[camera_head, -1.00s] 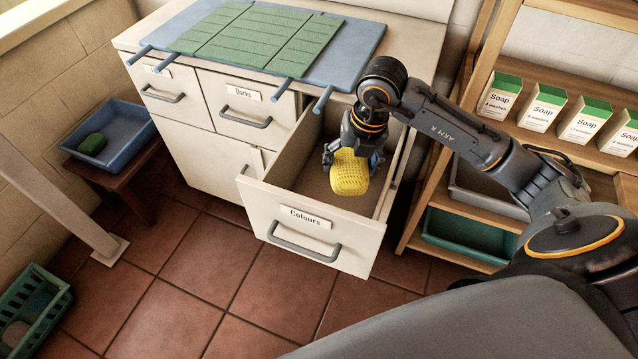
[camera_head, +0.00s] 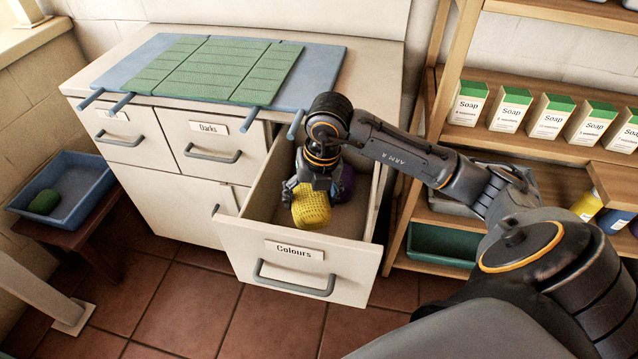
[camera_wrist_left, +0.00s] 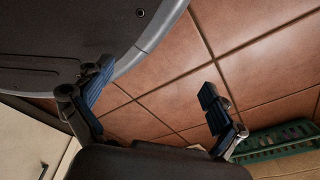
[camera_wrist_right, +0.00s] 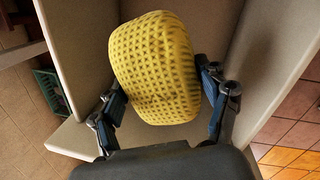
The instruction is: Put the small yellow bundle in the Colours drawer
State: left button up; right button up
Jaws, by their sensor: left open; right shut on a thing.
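The small yellow bundle (camera_head: 311,208) is woven-looking and rounded. My right gripper (camera_head: 308,188) is shut on it from above, inside the opening of the pulled-out Colours drawer (camera_head: 240,240). In the right wrist view the yellow bundle (camera_wrist_right: 155,65) sits between the two blue-padded fingers, with drawer walls around it. I cannot tell whether it touches the drawer floor. A purple thing (camera_head: 346,184) is in the drawer just right of the bundle, partly hidden. My left gripper (camera_wrist_left: 153,95) is open and empty over the tiled floor.
The Darks drawer (camera_head: 190,158) beside it is shut. A blue rack with a green slatted mat (camera_head: 215,68) lies on the cabinet top. A shelf with several soap boxes (camera_head: 510,108) stands right. A blue tray with a green bundle (camera_head: 43,202) is at left.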

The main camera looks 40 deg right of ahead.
notch_tip(320, 180, down, 12)
jog(key=b, duration=0.5)
jog(key=shift+r, duration=0.25)
notch_tip(320, 180, down, 4)
jog(key=shift+s+r+b, duration=0.1)
jog(key=shift+r+b, duration=0.1)
jog(key=shift+b, duration=0.35)
pick_arm(q)
jog(key=w+d+r+t, duration=0.1)
jog(key=w+r, duration=0.8)
jog(key=w, duration=0.1)
jog(key=shift+d+r, duration=0.25)
jog(key=shift+d, duration=0.05)
pick_arm(e)
jog(key=shift+f, duration=0.25)
pick_arm(q)
jog(key=shift+w+r, duration=0.2)
jog(key=shift+r, duration=0.05)
pick_arm(e)
jog(key=shift+f, duration=0.15)
jog(key=o, duration=1.2)
